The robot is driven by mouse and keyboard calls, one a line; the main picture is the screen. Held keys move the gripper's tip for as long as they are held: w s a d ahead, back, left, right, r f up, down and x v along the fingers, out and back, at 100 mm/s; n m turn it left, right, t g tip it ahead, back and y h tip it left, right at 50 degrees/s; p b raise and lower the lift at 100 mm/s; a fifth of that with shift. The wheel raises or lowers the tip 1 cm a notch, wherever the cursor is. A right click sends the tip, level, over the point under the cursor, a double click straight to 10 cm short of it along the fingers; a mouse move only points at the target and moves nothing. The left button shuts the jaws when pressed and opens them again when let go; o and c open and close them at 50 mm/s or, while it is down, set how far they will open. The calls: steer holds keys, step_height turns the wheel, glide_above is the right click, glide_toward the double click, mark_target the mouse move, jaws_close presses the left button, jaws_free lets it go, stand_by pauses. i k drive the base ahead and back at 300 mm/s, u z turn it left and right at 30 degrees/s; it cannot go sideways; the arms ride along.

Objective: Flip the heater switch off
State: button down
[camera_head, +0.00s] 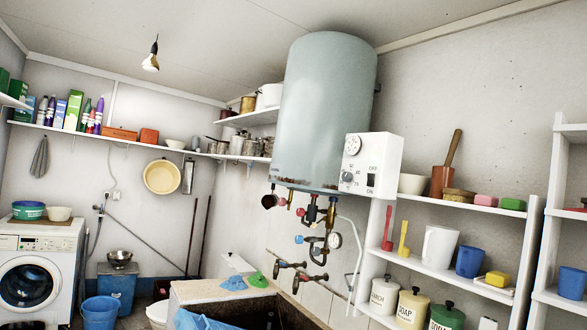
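The heater is a large pale grey-green tank (325,110) high on the back wall, right of centre. A white control box (388,152) is fixed at its lower right side. The box's front has a round dial (353,146), a dark knob (347,177) and a small black switch (370,180). The label OFF is above the switch and ON seems to be below it. The switch is too small to tell which way it is set. My gripper is not in view, and nothing covers the front of the box.
Pipes and valves (317,222) hang below the tank over the stone trough (260,305). White shelves (460,271) with jars, a mug and soaps stand close on the right. A washing machine (33,275) and blue bucket (100,311) are at the left. The air before the box looks clear.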

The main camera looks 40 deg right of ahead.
mark_target(371, 182)
steer(key=i, duration=1.25)
steer(key=z, duration=0.9)
steer(key=i, duration=0.85)
steer(key=z, duration=0.5)
steer(key=k, duration=0.9)
steer(key=z, duration=0.2)
steer(key=i, duration=0.9)
steer(key=u, duration=0.1)
